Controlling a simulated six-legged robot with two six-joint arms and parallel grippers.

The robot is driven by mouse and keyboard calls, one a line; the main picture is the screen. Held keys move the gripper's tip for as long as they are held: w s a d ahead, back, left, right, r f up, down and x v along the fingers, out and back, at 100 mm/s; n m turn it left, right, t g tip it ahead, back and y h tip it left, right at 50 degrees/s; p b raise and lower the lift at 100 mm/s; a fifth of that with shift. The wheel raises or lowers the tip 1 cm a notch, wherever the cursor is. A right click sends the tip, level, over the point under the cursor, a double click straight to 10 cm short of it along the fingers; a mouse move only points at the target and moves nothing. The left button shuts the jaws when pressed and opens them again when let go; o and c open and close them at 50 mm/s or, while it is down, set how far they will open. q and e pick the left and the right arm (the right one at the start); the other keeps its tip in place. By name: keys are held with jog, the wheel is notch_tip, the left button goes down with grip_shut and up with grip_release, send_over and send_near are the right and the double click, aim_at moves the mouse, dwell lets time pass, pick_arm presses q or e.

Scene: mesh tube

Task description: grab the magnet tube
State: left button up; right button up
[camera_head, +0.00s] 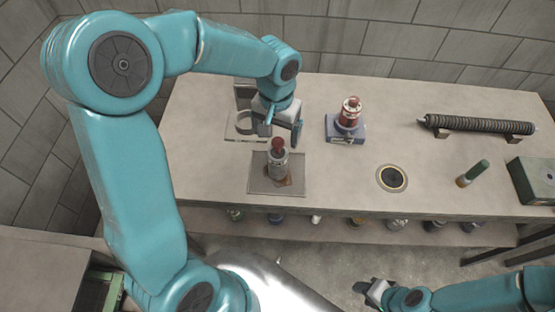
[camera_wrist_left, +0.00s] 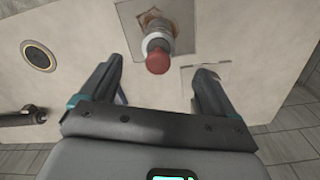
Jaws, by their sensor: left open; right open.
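No label shows which piece is the magnet tube. An upright, pale cylinder with a red rounded top (camera_head: 278,158) stands on a square plate (camera_head: 259,186) at the table's front left. In the left wrist view its red top (camera_wrist_left: 157,62) lies between the open fingers, apart from both. My left gripper (camera_head: 283,124) is open and empty, above and slightly behind it. A red and white upright piece on a blue base (camera_head: 349,116) stands to its right. A dark ribbed tube (camera_head: 478,124) lies across two small supports at the back right. My right gripper (camera_head: 368,290) is open, low in front of the table.
A clear plate with a ring (camera_head: 245,123) is behind the left gripper. A black round inset (camera_head: 392,178), a green-topped stick (camera_head: 473,173) and a green box (camera_head: 537,180) are to the right. Several small items sit on a lower shelf (camera_head: 330,215).

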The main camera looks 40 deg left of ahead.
aim_at(278, 152)
pick_arm(q)
jog(key=f, duration=0.2)
jog(key=w+f, duration=0.1)
jog(key=shift+d+f, duration=0.25)
jog(key=shift+d, duration=0.1)
jog(key=shift+s+a+f, duration=0.15)
jog(key=shift+s+f, duration=0.1)
jog(key=shift+s, duration=0.05)
jog(key=f, duration=0.1)
jog(key=p, duration=0.1)
jog(key=f, duration=0.1)
jog(key=shift+s+a+f, duration=0.15)
jog(key=shift+a+f, duration=0.1)
jog(key=shift+f, duration=0.1)
jog(key=shift+w+d+f, duration=0.1)
jog(key=shift+w+f, duration=0.15)
jog(key=shift+f, duration=0.25)
jog(key=shift+w+f, duration=0.2)
jog(key=shift+f, duration=0.3)
jog(key=shift+s+r, duration=0.1)
jog(key=shift+s, duration=0.1)
jog(key=shift+s+r, duration=0.1)
jog(key=shift+s, duration=0.05)
jog(key=shift+c, duration=0.9)
jog(key=shift+w, duration=0.25)
grip_shut()
jog(key=shift+s, duration=0.1)
